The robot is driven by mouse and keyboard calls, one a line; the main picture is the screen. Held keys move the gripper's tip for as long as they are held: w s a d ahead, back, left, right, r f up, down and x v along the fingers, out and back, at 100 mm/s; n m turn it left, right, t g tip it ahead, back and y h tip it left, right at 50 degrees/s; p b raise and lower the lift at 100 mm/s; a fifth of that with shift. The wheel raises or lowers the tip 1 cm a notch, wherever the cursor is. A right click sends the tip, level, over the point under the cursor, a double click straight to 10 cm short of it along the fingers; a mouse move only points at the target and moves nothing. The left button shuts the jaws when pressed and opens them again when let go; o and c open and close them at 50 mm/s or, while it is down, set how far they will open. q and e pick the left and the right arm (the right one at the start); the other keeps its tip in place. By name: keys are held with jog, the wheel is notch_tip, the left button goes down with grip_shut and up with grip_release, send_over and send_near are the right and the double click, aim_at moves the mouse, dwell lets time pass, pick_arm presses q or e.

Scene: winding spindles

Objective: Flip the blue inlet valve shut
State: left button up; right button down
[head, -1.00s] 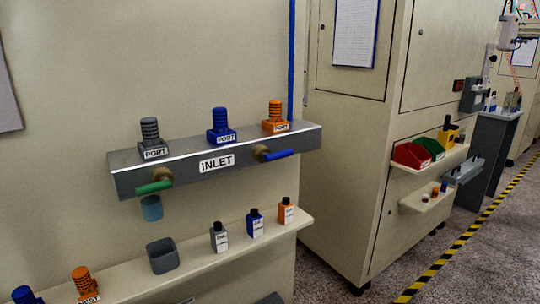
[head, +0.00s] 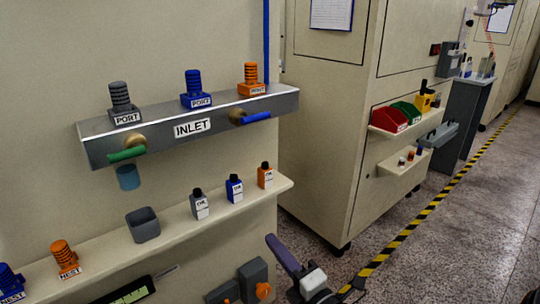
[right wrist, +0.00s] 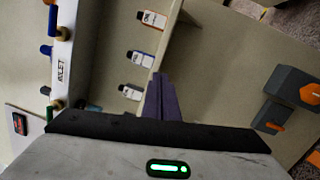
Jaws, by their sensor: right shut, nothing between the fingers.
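The blue inlet valve handle (head: 257,117) is on the front of the grey INLET block (head: 165,134), near its right end. It lies along the block, pointing right from a brass hub. It also shows at the upper left of the right wrist view (right wrist: 53,19). My right gripper (head: 283,253) has purple fingers and is shut and empty. It is low at the bottom of the head view, below and apart from the valve. Its fingers also show in the right wrist view (right wrist: 160,100). My left gripper is not in view.
A green handle (head: 127,154) is on the block's left. Grey (head: 121,98), blue (head: 195,88) and orange (head: 250,75) port fittings stand on top. A shelf (head: 184,226) with bottles and a grey cup (head: 143,225) juts out below. A cabinet (head: 325,130) stands right.

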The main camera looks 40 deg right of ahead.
jog(key=d+r+n+t+y, duration=0.1)
jog(key=d+r+n+t, duration=0.1)
jog(key=r+n, duration=0.5)
jog(key=s+d+r+n+t+y, duration=0.1)
jog(key=d+r+n+t, duration=0.1)
jog(key=r+n, duration=0.5)
jog(key=n+t, duration=0.1)
jog(key=n, duration=0.2)
jog(key=shift+s+d+t, duration=0.15)
jog(key=shift+s+t, duration=0.15)
jog(key=shift+r, duration=0.1)
jog(key=p, duration=0.3)
send_near(251, 116)
jog(key=w+d+f, duration=0.2)
jog(key=w+d, duration=0.1)
jog(key=w, duration=0.2)
jog(key=r+p, duration=0.1)
jog(key=r, duration=0.2)
jog(key=shift+w+a+r+p, duration=0.15)
jog(key=shift+w+p, duration=0.1)
jog(key=shift+p, duration=0.15)
jog(key=shift+d+n+y+b, duration=0.2)
jog(key=shift+n+y+b, duration=0.35)
jog(key=shift+n, duration=0.25)
